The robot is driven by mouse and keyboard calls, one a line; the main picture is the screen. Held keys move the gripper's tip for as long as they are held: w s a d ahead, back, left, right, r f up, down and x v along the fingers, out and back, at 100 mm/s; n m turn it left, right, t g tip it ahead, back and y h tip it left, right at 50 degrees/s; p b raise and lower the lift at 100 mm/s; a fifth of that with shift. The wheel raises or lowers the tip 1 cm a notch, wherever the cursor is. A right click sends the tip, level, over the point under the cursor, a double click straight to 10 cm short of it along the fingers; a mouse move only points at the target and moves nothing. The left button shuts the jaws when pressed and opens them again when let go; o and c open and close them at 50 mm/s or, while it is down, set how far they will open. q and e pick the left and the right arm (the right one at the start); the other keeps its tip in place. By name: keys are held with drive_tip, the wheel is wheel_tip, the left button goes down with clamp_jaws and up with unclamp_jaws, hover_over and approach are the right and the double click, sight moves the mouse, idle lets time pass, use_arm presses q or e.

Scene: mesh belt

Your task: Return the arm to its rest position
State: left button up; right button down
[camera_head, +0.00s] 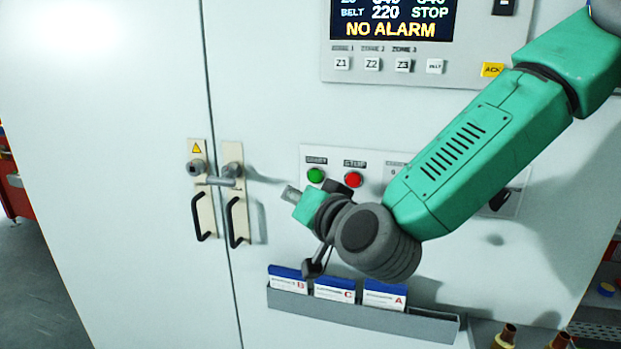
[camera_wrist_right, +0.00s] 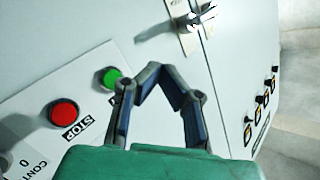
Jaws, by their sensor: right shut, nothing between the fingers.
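My right arm (camera_head: 470,150), green with dark grey joints, comes in from the upper right of the head view and reaches across the front of a pale cabinet. Its wrist hangs before the lower button panel, above the card holder. In the wrist view my right gripper (camera_wrist_right: 153,70) is shut and empty, its dark fingers meeting at the tips. The green button (camera_wrist_right: 110,77) and red button (camera_wrist_right: 64,113) lie left of the fingers there. In the head view the fingers are hard to make out behind the wrist. My left gripper is not in view.
The cabinet doors have black handles (camera_head: 238,222) and a latch (camera_head: 222,181) left of the wrist. A grey holder (camera_head: 390,321) with blue-topped cards is below it. A display panel (camera_head: 450,58) is above. The cabinet front to the far left is bare.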

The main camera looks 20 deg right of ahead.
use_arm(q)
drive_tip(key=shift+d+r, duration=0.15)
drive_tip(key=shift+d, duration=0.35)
use_arm(e)
drive_tip(key=shift+d, duration=0.7)
drive_tip(key=shift+a, duration=0.1)
